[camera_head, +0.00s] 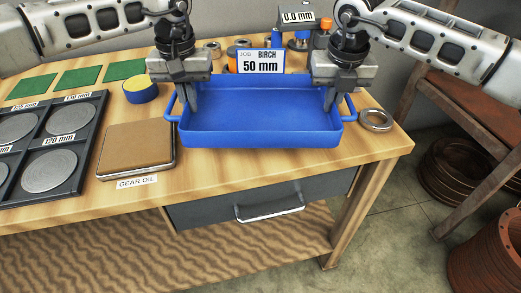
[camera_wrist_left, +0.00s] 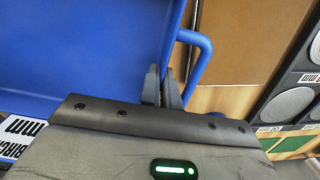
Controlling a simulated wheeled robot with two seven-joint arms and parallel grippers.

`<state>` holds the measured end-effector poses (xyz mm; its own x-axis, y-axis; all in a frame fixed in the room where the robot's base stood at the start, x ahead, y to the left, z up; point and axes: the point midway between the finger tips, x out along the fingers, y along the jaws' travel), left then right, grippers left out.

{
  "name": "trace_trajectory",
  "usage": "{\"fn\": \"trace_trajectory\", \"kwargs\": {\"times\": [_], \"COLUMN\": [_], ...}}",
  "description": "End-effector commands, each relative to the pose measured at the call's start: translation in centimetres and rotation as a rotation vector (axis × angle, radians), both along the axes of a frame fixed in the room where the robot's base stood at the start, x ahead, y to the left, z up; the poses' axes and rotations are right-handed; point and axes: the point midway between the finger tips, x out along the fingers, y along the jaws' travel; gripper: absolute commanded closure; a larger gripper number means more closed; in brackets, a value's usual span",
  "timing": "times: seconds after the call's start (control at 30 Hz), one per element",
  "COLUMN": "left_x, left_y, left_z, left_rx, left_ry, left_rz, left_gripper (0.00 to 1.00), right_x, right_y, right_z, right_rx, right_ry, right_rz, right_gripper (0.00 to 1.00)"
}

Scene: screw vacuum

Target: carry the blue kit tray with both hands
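The blue kit tray (camera_head: 262,112) is empty and appears level on the wooden workbench, with a loop handle at each short end. My left gripper (camera_head: 191,104) is at the tray's left end. In the left wrist view its fingers (camera_wrist_left: 161,88) are close together, one on each side of the tray wall (camera_wrist_left: 172,30), next to the blue handle (camera_wrist_left: 206,52). My right gripper (camera_head: 330,100) is at the right end in a matching pose, its fingers close together at the wall by the right handle (camera_head: 351,108). The right fingers' contact is partly hidden.
A job sign (camera_head: 258,61) and small parts stand behind. A drawer (camera_head: 262,205) is below the bench top.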

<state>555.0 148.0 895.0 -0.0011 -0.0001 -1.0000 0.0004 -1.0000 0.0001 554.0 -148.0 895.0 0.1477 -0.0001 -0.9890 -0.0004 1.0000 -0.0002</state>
Motion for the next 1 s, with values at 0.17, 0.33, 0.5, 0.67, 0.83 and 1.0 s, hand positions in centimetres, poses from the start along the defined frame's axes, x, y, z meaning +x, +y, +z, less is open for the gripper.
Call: {"fn": "trace_trajectory", "kwargs": {"times": [0.17,0.33,0.5,0.67,0.83,1.0], "left_x": [0.1,0.1,0.1,0.1,0.1,0.1], "left_y": [0.2,0.2,0.2,0.2,0.2,0.2], "left_z": [-0.6,-0.5,-0.7,-1.3,-2.5,-3.8], "left_rx": [0.003,0.003,0.003,0.003,0.003,0.003], "left_ry": [-0.002,-0.001,-0.001,-0.001,-0.001,-0.001], "left_rz": [0.004,0.004,0.004,0.004,0.004,0.004], "left_gripper": [1.00,1.00,1.00,1.00,1.00,1.00], "right_x": [0.1,0.1,0.1,0.1,0.1,0.1], "right_y": [-0.2,-0.2,-0.2,-0.2,-0.2,-0.2], "right_z": [-0.6,-0.5,-0.7,-1.3,-2.4,-3.8], "right_rx": [-0.003,-0.004,-0.004,-0.004,-0.004,-0.004], "right_ry": [-0.002,-0.002,-0.002,-0.001,-0.001,-0.002], "right_rz": [-0.003,-0.004,-0.004,-0.004,-0.004,-0.004], "right_gripper": [1.00,1.00,1.00,1.00,1.00,1.00]}}
